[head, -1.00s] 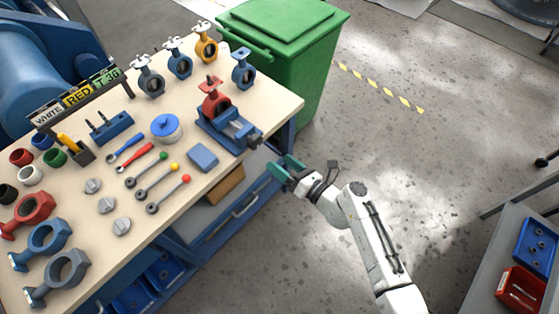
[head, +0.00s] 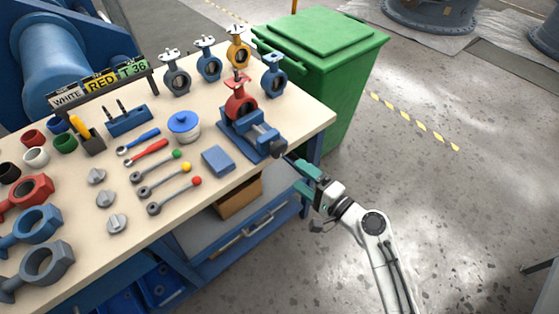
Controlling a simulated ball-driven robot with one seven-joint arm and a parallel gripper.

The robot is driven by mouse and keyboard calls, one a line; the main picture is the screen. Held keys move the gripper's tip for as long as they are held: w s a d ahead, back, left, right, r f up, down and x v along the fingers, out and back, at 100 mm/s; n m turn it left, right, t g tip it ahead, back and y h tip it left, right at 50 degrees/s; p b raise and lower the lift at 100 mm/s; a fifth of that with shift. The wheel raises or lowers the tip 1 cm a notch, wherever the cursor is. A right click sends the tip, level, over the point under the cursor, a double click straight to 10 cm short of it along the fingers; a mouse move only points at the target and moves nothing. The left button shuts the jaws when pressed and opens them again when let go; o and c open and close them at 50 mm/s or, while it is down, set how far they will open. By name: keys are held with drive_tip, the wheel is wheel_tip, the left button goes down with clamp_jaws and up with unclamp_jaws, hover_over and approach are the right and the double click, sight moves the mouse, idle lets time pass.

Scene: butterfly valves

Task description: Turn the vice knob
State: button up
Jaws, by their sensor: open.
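The blue vice (head: 250,135) stands on the bench near its right edge, with a red butterfly valve (head: 240,105) upright in it. The vice's dark knob (head: 278,147) is at the vice's front end, facing the bench edge. My gripper (head: 296,163), with green fingers, is just beyond the bench edge, in front of and slightly below the knob. It is open and its fingertips point towards the knob. The fingertips are close to the knob; I cannot tell whether they touch it.
A green bin (head: 335,60) stands behind the bench's right end. The wooden bench top (head: 235,185) holds several valves, knobs, wrenches, a blue-lidded pot (head: 184,125) and a blue block (head: 218,160). An open shelf with a cardboard box (head: 240,198) lies below. The floor to the right is clear.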

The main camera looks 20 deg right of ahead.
sight(282, 151)
drive_tip(key=w+a+n+b, duration=0.1)
drive_tip(key=w+n+b, duration=0.1)
drive_tip(key=n, duration=0.3)
drive_tip(key=w+a+r+n+b, duration=0.1)
drive_tip(key=w+n+b, duration=0.1)
drive_tip(key=w+n, duration=0.2)
drive_tip(key=w+a+r+n+t+b, duration=0.1)
drive_tip(key=w+n+b, duration=0.1)
drive_tip(key=n, duration=0.6)
drive_tip(key=shift+w+r+h, duration=0.15)
drive_tip(key=shift+w+h, duration=0.15)
drive_tip(key=shift+w, duration=0.55)
drive_tip(key=shift+c, duration=0.5)
drive_tip(key=c, duration=0.9)
drive_tip(key=shift+d+m, duration=0.1)
drive_tip(key=shift+m, duration=0.2)
drive_tip(key=shift+m+b, duration=0.35)
drive_tip(key=shift+m, duration=0.15)
